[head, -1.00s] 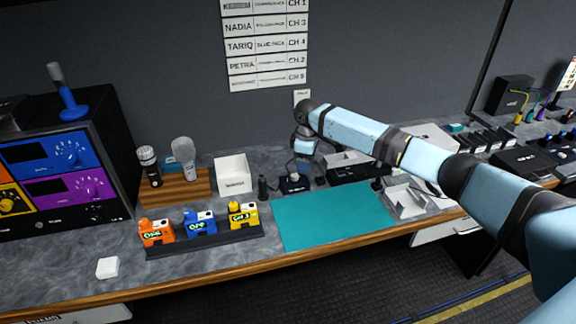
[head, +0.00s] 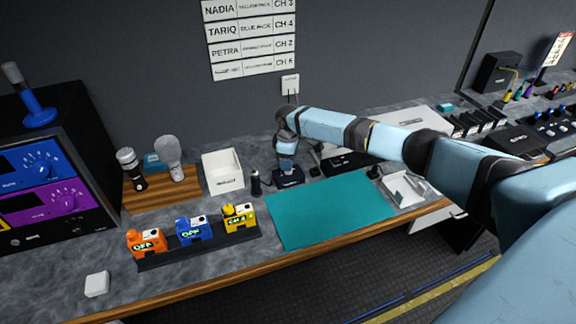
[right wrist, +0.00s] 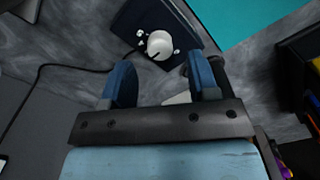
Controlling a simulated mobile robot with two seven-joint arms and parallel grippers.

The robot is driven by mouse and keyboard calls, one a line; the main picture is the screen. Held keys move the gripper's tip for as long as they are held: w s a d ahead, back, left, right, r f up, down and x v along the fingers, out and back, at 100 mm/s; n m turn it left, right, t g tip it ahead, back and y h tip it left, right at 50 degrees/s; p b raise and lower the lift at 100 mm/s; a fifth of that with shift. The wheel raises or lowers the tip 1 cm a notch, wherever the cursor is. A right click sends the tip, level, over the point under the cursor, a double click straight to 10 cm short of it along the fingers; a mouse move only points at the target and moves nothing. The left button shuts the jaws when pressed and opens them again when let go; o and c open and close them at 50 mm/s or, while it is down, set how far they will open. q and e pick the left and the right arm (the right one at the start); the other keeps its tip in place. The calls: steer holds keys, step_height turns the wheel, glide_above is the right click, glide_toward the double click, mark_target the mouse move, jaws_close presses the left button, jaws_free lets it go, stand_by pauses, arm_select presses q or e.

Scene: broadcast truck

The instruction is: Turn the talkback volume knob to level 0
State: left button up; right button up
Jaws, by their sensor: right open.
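The talkback box is a small dark blue unit (head: 290,179) on the counter behind the teal mat. In the right wrist view its white round knob (right wrist: 160,45) shows on the dark panel, with small white marks around it that I cannot read. A short dark line on the knob points toward the lower left of that view. My right gripper (head: 287,168) points down over the box; in the wrist view its two blue fingers (right wrist: 163,78) are apart and empty, with the knob in view beyond the gap. Whether the fingers touch anything cannot be told. My left gripper is not in view.
A teal mat (head: 330,212) lies clear in front of the box. A small black cylinder (head: 256,183) and a white bin (head: 223,172) stand left of it. A dark cable (right wrist: 62,68) runs from the box. Orange, blue and yellow packs (head: 193,231) stand at the front.

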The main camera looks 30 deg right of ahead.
steer(key=shift+f, duration=1.75)
steer(key=c, duration=0.9)
steer(key=shift+c, duration=0.2)
